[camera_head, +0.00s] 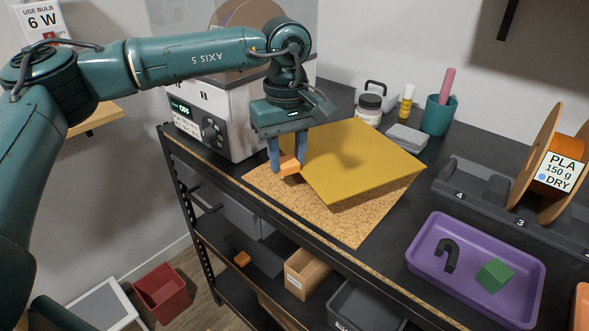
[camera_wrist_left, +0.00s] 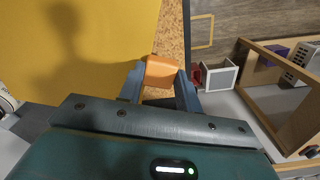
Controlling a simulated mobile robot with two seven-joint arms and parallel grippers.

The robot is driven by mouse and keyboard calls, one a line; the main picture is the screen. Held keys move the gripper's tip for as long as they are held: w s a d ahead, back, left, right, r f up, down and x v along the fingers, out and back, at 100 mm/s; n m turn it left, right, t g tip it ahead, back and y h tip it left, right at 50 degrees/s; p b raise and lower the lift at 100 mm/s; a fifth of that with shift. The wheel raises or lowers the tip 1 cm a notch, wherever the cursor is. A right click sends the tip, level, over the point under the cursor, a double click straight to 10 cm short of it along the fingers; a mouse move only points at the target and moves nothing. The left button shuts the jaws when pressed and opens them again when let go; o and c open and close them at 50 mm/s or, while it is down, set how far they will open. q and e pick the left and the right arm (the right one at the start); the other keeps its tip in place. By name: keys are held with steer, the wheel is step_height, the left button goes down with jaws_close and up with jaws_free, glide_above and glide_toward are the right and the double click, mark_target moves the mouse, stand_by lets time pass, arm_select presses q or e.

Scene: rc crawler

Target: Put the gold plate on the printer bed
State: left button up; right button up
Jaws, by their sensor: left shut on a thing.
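The gold plate (camera_head: 365,160) is a flat square sheet over a cork mat (camera_head: 345,222) on the dark bench. The plate is turned relative to the mat, and I cannot tell whether its far side touches it. My left gripper (camera_head: 287,160) points down at the plate's left corner, shut on its orange tab (camera_head: 291,166). In the left wrist view the orange tab (camera_wrist_left: 161,71) sits between the blue fingers (camera_wrist_left: 160,90), with the gold plate (camera_wrist_left: 85,50) spreading left. I cannot identify the printer bed in either view. My right gripper is out of view.
A white box reading OFF (camera_head: 225,115) stands close behind my left gripper. A purple tray (camera_head: 425,262) and a spool holder (camera_head: 470,190) lie to the right. A teal cup (camera_head: 438,116) and jar (camera_head: 368,108) stand at the back. Lower shelves hold boxes.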

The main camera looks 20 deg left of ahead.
arm_select(q)
steer(key=shift+f, duration=1.95)
steer(key=shift+f, duration=0.15)
steer(key=o, duration=1.1)
